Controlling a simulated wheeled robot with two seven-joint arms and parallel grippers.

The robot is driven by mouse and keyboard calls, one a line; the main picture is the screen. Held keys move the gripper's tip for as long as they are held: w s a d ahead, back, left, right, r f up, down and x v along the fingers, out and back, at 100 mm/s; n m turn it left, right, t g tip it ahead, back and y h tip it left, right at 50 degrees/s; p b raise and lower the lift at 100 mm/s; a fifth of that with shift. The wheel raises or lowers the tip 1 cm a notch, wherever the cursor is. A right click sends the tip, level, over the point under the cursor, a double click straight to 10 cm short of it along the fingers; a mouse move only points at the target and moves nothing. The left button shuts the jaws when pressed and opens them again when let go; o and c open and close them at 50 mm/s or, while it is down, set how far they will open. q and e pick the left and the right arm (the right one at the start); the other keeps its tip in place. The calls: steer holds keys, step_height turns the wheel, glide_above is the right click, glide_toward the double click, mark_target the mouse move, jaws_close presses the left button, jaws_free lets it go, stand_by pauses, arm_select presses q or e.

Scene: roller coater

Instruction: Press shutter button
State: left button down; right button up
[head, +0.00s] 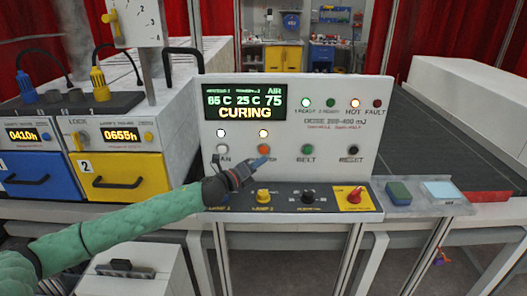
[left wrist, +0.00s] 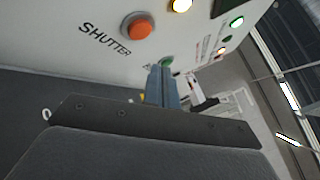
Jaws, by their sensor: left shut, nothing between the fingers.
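The shutter button (head: 264,149) is a round orange-red button on the white front panel, between the fan and belt buttons. In the left wrist view the button (left wrist: 138,25) stands above the word SHUTTER, up and left of the fingertips. My left gripper (head: 261,162) is shut and empty, with blue fingers pointing at the panel just below the button and over part of its label. In the left wrist view the fingertips (left wrist: 161,72) appear apart from the shutter button, with the green belt button (left wrist: 167,62) behind them. My right gripper is not in view.
The display (head: 245,105) reads CURING. Lit lamps sit above the fan and shutter buttons. Below the gripper, a dark ledge carries yellow and black knobs and a red switch (head: 354,195). The green belt button (head: 308,150) and black reset button (head: 352,150) are to the right.

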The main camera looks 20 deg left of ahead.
arm_select(q)
steer(key=shift+s+d, duration=0.25)
steer(key=shift+s, duration=0.6)
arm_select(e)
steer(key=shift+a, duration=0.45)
